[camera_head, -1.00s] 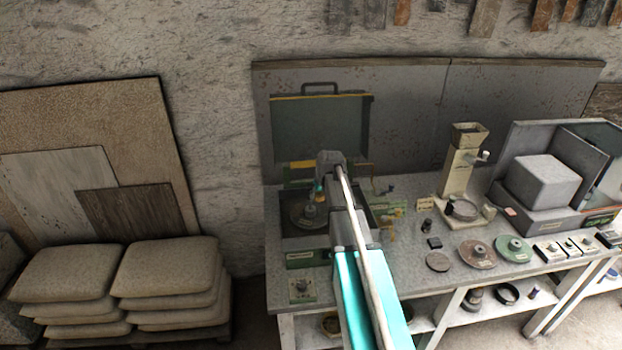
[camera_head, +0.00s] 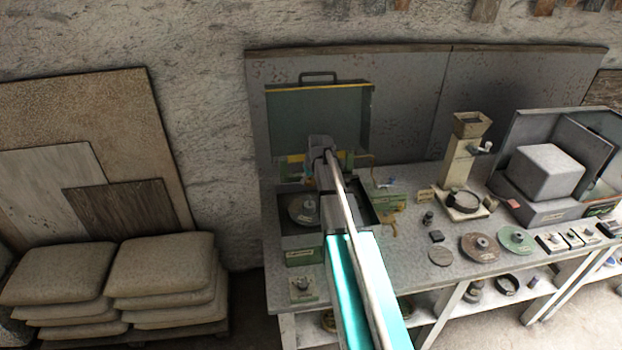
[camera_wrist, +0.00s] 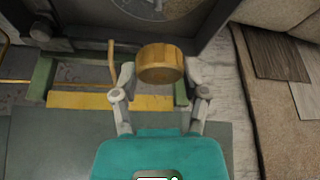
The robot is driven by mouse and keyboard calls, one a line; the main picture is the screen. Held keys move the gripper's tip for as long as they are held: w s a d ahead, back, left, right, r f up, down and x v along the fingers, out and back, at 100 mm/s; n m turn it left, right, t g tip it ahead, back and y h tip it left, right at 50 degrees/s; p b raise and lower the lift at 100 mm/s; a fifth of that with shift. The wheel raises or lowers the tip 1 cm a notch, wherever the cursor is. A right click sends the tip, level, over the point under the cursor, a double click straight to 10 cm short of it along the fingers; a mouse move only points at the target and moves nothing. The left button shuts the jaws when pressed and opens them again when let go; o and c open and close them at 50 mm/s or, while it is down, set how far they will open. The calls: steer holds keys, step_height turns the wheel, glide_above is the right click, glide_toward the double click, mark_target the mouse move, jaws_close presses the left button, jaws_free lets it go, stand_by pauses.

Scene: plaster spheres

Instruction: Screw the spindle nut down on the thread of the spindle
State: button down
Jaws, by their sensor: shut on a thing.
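My gripper (camera_wrist: 160,72) is shut on the spindle nut (camera_wrist: 160,63), a short brass-coloured cylinder, with one finger on each side of it. In the wrist view the nut is clear of the machine's parts around it in the picture. The spindle (camera_head: 309,204) stands in the middle of a round disc (camera_head: 298,213) inside the open machine case (camera_head: 303,242) at the bench's left end. In the head view my arm's end is over the back of this case and hides the fingers and nut. The spindle's thread is too small to make out.
The case's raised lid (camera_head: 318,120) stands behind my arm. A hopper machine (camera_head: 462,165), a grey block (camera_head: 543,175) and several discs and small boxes are on the bench (camera_head: 400,270) to the right. Stacked sacks (camera_head: 160,275) lie on the left.

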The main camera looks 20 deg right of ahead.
mark_target(310, 198)
steer(key=shift+f, duration=0.15)
steer(key=shift+f+b, duration=2.25)
steer(key=shift+b, duration=0.2)
steer(key=shift+s, duration=0.1)
steer(key=shift+f+b, duration=2.2)
stand_by(0.8)
steer(key=c, duration=0.8)
jaws_free()
steer(key=c, duration=0.5)
steer(key=shift+o, duration=0.2)
